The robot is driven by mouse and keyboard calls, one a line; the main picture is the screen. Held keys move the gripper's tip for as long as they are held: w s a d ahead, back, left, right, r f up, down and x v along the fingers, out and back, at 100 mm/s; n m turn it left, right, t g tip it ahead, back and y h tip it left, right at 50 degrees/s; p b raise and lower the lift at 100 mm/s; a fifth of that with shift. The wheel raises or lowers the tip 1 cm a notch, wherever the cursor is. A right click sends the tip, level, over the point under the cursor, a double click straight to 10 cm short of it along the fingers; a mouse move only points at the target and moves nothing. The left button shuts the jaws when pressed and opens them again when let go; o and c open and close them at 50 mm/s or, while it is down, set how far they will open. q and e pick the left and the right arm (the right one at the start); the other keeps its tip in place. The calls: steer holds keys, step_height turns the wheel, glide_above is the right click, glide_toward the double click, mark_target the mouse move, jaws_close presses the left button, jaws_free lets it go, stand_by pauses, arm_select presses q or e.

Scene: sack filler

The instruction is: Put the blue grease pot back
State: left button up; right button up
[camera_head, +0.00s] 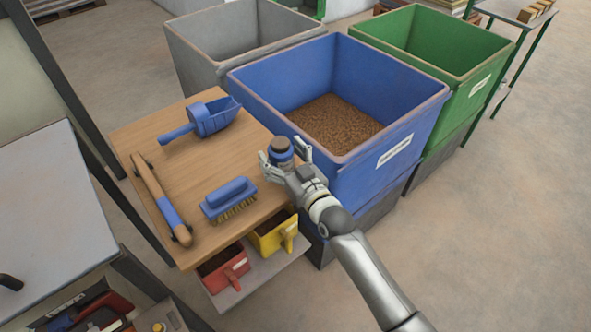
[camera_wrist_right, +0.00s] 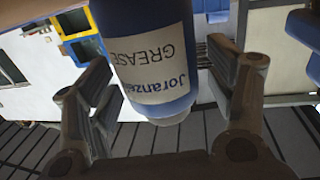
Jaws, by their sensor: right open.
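The blue grease pot (camera_head: 281,148) is at the right edge of the wooden table top (camera_head: 190,165), beside the blue bin. My right gripper (camera_head: 284,153) is open, with one finger on each side of the pot. In the right wrist view the pot (camera_wrist_right: 157,75) shows a white label reading "GREASE" and sits between the spread fingers (camera_wrist_right: 160,103), with a gap visible on the right side. The pot's underside contact with the table is hidden by the gripper in the head view. My left gripper is not in view.
A blue scoop (camera_head: 212,118), a blue-backed brush (camera_head: 229,199) and a blue-handled tool (camera_head: 160,200) lie on the table. The blue bin (camera_head: 400,125) holds brown granules, with grey (camera_head: 215,50) and green (camera_head: 470,65) bins beside it.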

steer(key=v, duration=1.1)
steer(key=shift+s, duration=0.1)
steer(key=s+d+f+m+g+h, duration=0.1)
steer(key=s+d+f+g+h, duration=0.2)
steer(key=f, duration=0.9)
steer(key=s+d+f+g+h, duration=0.15)
steer(key=s+d+f, duration=0.3)
steer(key=f, duration=0.85)
steer(key=s+d+f+m+g+h, duration=0.1)
steer(key=s+d+f+g, duration=0.25)
steer(key=f, duration=0.85)
steer(key=s+d+f+g+h, duration=0.1)
steer(key=s+f, duration=0.4)
steer(key=s, duration=0.5)
steer(key=s+d+f+g, duration=0.3)
steer(key=s+f, duration=0.2)
steer(key=s, duration=0.6)
steer(key=s+d+f+m+g+h, duration=0.1)
steer(key=s+d+f+g, duration=0.2)
steer(key=s+f, duration=0.3)
steer(key=shift+s+h, duration=0.35)
steer(key=shift+s, duration=2)
